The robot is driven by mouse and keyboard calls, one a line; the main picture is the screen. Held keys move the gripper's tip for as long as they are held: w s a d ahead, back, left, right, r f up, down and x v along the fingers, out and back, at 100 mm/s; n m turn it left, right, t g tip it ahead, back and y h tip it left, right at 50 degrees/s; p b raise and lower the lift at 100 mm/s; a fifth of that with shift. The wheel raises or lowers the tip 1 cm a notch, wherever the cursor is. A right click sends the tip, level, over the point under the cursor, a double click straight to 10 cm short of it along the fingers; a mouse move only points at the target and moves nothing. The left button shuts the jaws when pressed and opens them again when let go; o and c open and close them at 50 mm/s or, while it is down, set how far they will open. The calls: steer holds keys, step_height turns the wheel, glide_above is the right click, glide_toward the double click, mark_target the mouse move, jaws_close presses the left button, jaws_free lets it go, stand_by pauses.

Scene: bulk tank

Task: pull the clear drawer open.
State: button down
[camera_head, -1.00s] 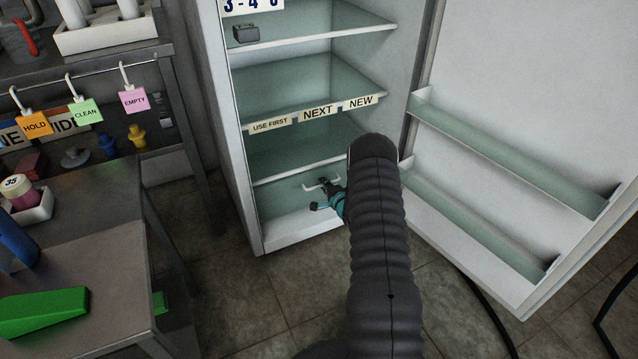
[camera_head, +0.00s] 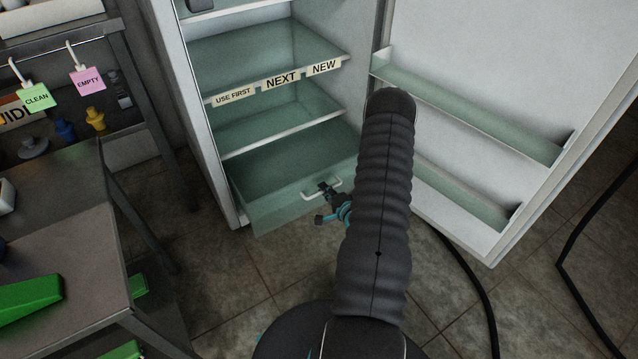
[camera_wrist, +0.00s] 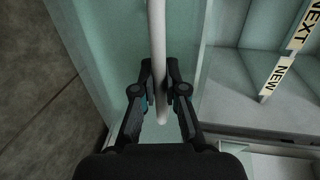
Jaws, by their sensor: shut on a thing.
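The clear drawer (camera_head: 285,205) is the lowest level of the open white fridge (camera_head: 228,150). It stands partly out, its front panel forward of the shelves above. A white bar handle (camera_head: 311,196) is on its front. My gripper (camera_head: 325,188) is at the handle, partly hidden by my dark arm. In the wrist view, the two fingers of my gripper (camera_wrist: 160,85) are closed around the white handle (camera_wrist: 157,40), and the clear drawer front (camera_wrist: 90,50) lies behind it. The right end of the drawer is hidden behind my arm.
The fridge door (camera_head: 480,90) stands wide open on the right, with two clear bins. Shelf labels read USE FIRST, NEXT and NEW (camera_head: 323,67). A bench (camera_head: 65,265) with a green wedge (camera_head: 28,298) is at left. A black hose (camera_head: 470,270) lies on the tiled floor.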

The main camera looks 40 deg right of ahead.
steer(key=shift+s, duration=0.2)
steer(key=c, duration=1.2)
jaws_free()
steer(key=v, duration=1.2)
